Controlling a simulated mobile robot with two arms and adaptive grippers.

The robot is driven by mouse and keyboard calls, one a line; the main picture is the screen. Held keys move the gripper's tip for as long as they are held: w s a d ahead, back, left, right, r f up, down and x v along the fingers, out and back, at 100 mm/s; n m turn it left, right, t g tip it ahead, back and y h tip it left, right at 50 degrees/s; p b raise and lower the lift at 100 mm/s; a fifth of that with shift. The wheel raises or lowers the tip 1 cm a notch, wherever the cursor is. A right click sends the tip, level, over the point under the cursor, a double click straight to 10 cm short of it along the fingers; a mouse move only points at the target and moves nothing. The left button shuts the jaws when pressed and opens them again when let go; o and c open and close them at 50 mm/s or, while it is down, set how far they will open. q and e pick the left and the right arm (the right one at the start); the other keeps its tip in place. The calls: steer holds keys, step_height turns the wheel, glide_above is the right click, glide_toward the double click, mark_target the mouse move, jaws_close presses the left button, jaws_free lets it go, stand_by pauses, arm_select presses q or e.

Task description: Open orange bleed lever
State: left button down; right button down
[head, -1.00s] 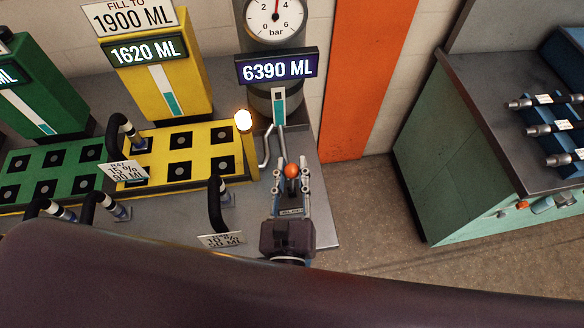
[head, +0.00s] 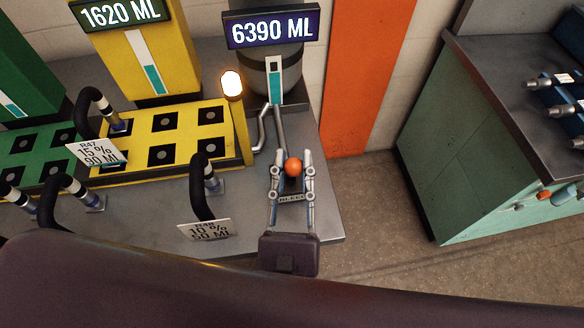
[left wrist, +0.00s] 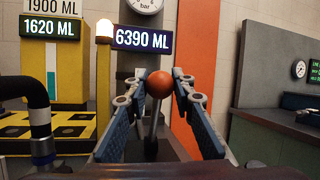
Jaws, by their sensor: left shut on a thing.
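The orange ball knob of the bleed lever (head: 293,167) sits between the fingertips of my left gripper (head: 292,170) in the head view. In the left wrist view the orange knob (left wrist: 159,84) tops a thin metal stem (left wrist: 153,125), and the fingers of my left gripper (left wrist: 159,90) close in on it from both sides. The left gripper is shut on the knob. A label reading BLEED (head: 291,198) shows between the fingers. The lever's base is partly hidden by the gripper. My right gripper is not in view.
A grey tank with a 6390 ML display (head: 272,30) stands behind the lever. A lit lamp (head: 231,84) and a yellow block with sockets (head: 187,135) are to the left. A black hose (head: 200,187) with a tag stands nearby. A green cabinet (head: 425,150) is at right, past open floor.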

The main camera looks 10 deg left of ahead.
arm_select(q)
steer(key=t+b, duration=0.1)
steer(key=s+f+t+b, duration=0.1)
steer(key=b, duration=0.1)
steer(key=s+m+t+b, duration=0.1)
steer(key=b, duration=0.1)
steer(key=shift+d+f+h, duration=0.15)
steer(key=shift+d+h, duration=0.15)
